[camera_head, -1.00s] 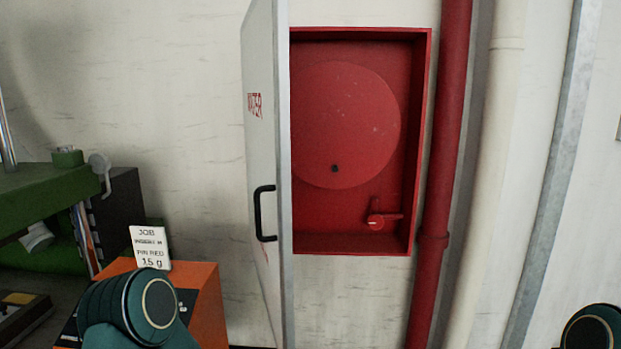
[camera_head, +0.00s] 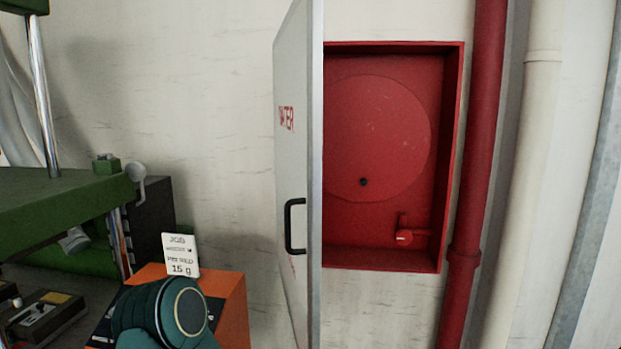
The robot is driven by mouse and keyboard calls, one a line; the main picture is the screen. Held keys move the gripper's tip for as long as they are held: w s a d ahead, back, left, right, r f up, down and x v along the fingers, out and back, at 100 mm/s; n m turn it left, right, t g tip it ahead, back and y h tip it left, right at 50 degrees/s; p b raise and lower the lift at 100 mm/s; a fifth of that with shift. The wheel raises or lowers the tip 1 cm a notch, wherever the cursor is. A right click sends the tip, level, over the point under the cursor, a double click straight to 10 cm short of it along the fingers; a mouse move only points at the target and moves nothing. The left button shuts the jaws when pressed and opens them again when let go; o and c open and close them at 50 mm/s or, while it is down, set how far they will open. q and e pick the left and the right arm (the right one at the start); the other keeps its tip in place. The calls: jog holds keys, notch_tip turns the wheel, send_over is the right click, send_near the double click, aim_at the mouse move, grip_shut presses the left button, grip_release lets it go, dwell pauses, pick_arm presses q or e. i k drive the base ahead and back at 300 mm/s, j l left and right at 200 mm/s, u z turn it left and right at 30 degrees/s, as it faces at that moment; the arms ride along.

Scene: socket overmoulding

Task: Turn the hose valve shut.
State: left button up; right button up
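The hose valve (camera_head: 404,238) is a small red fitting with a handle, low on the right inside the red wall cabinet (camera_head: 453,160). A short stub rises from it, and its lever points to the right, roughly level. A large red hose reel disc (camera_head: 380,130) fills most of the cabinet. The white cabinet door (camera_head: 298,160), marked WATER, stands open on the left and hides the cabinet's left edge. Its black handle (camera_head: 290,226) faces left. A teal link of my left arm shows at the bottom left, well apart from the valve. Neither gripper is in view.
A red pipe (camera_head: 480,130) and a cream pipe (camera_head: 528,170) run down the wall right of the cabinet. An orange box (camera_head: 232,305) with a job card (camera_head: 180,255) stands at lower left. A green machine (camera_head: 60,205) is at far left.

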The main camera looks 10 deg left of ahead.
aim_at(404, 238)
jog(key=z, duration=0.5)
jog(key=i+l+z, duration=0.1)
jog(key=z, duration=0.85)
jog(key=i+z, duration=0.1)
jog(key=z, duration=0.9)
jog(key=i+j+z, duration=0.1)
jog(key=z, duration=0.3)
jog(key=j+z, duration=0.2)
jog(key=z, duration=0.15)
jog(key=i+j+z, duration=0.1)
jog(key=z, duration=0.3)
jog(key=j+u, duration=0.25)
jog(key=j, duration=0.25)
jog(key=j+u, duration=0.3)
jog(key=j, duration=0.2)
jog(key=j+u, duration=0.2)
jog(key=u, duration=0.25)
jog(key=j+u, duration=0.15)
jog(key=u, duration=0.25)
jog(key=i+j+u, duration=0.1)
jog(key=u, duration=0.35)
